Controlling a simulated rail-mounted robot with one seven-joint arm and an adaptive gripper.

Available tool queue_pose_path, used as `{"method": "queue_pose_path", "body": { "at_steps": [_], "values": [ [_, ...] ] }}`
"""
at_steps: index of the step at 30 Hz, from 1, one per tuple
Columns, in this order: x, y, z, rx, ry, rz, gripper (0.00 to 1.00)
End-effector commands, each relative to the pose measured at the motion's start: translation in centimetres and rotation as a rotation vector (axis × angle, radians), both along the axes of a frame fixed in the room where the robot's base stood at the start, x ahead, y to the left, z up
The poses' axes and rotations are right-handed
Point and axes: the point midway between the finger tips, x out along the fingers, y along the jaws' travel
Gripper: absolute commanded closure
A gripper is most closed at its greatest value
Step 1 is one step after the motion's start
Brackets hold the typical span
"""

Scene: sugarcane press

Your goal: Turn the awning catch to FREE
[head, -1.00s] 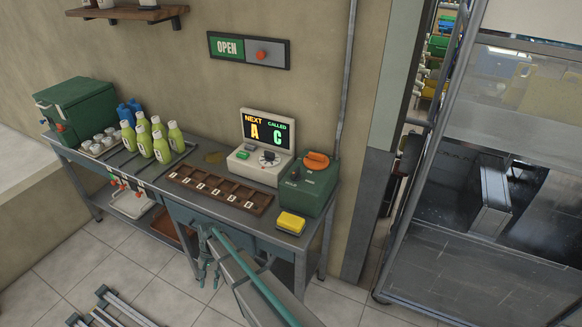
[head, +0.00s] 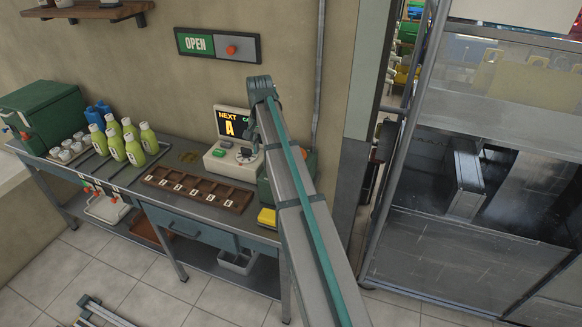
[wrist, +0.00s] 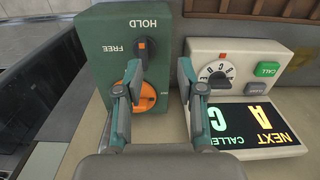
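My gripper (wrist: 159,70) is open and empty. In the wrist view its left finger overlaps the disc and its right finger is over the gap beside the box; contact cannot be judged. In the head view my arm hides most of the green box (head: 266,191).
Right of the box in the wrist view is the white call unit (wrist: 234,58) with a dial, buttons and a lit screen (wrist: 250,125). The head view shows a wooden number tray (head: 197,190), green bottles (head: 130,142) and a yellow block (head: 267,217) on the counter.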

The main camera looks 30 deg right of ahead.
Motion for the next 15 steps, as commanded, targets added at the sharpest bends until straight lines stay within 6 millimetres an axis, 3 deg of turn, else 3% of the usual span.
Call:
{"method": "queue_pose_path", "body": {
  "at_steps": [2, 6, 15],
  "values": [
    [-0.8, -1.0, 1.5, -0.006, 0.004, -0.02, 0.61],
    [-1.3, -1.5, 1.8, -0.008, 0.011, -0.034, 0.61],
    [-1.3, -1.5, -1.9, -0.007, 0.014, -0.033, 0.61]
  ]
}}
